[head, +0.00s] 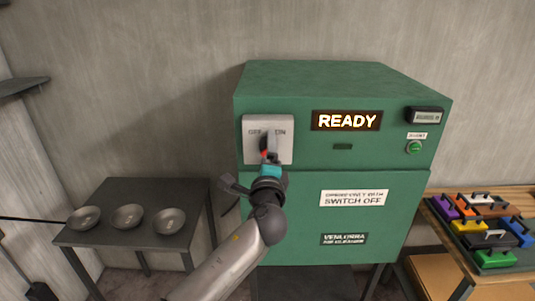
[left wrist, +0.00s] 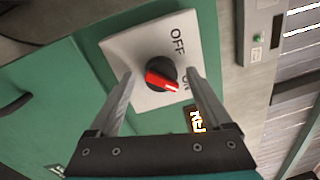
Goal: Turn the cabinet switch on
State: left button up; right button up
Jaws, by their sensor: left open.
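The cabinet (head: 290,185) is green, with a pale switch plate (head: 285,153) at its upper left, marked OFF on the left and ON on the right. In the left wrist view, the switch (left wrist: 162,74) is a black round knob with a red handle, whose one end lies toward the ON lettering. My left gripper (head: 265,158) is in front of the plate and partly hides the knob. In the left wrist view my left gripper (left wrist: 158,76) is open, its fingers on either side of the knob with gaps visible. My right gripper is not in view.
The lit display (head: 346,120) reads READY. A green button (head: 414,147) is at the cabinet's right. A dark table (head: 140,193) at left holds three metal bowls, one nearest the cabinet (head: 169,221). A wooden table (head: 508,190) at right holds several coloured blocks with handles.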

pick_arm(q)
jog(key=s+f+b, duration=0.1)
jog(key=s+b, duration=0.1)
jog(key=s, duration=1.3)
jog(key=shift+s, duration=0.15)
